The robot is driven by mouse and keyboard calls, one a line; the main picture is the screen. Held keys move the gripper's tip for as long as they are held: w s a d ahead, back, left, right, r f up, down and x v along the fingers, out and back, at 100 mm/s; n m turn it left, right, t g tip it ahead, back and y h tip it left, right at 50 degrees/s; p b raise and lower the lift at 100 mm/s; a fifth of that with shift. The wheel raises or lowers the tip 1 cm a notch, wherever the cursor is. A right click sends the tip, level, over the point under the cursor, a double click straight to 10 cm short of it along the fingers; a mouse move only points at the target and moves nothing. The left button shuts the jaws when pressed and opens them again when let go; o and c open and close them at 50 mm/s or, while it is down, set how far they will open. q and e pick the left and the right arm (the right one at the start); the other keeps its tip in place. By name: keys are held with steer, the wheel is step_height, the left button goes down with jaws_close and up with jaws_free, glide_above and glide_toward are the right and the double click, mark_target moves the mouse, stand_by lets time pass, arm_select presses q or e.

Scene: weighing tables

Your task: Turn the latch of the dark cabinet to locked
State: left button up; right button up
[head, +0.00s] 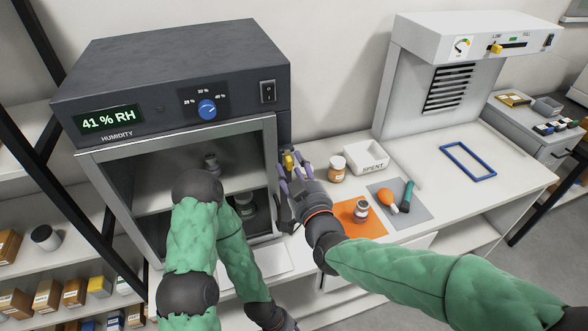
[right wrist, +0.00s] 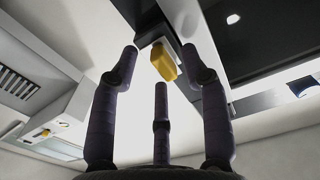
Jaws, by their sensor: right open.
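The dark cabinet (head: 180,75) stands at the left of the table, its display reading 41 % RH. Its yellow latch (head: 288,160) sits at the right side of the front, partly hidden by my fingers. The latch shows clearly in the right wrist view (right wrist: 163,62) as a yellow block on a dark plate. I cannot tell its setting. My right gripper (head: 290,172) is open, its three fingers spread around the latch with gaps visible between. My left arm folds down in front of the cabinet; its hand (head: 284,322) is at the bottom edge, its fingers not visible.
Right of the cabinet are a jar (head: 337,170), a white SPENT bin (head: 366,158), an orange mat (head: 350,224) with a vial (head: 361,211), and a grey mat with an orange-bulbed tool (head: 388,199). A white hooded unit (head: 470,45) and a blue frame (head: 468,161) stand farther right.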

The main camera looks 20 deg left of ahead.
jaws_close()
steer(key=shift+n, duration=0.4)
steer(key=n, duration=0.3)
steer(key=shift+r, duration=0.1)
steer(key=n, duration=0.4)
steer(key=shift+r+p, duration=0.1)
steer(key=shift+p, duration=0.3)
steer(key=n+p, duration=0.1)
steer(key=n, duration=0.4)
steer(key=shift+a+r+n, duration=0.1)
steer(key=shift+a+n, duration=0.05)
steer(key=shift+n, duration=0.25)
steer(key=n+p, duration=0.1)
steer(key=n, duration=0.3)
steer(key=shift+s+n, duration=0.1)
steer(key=shift+n, duration=0.2)
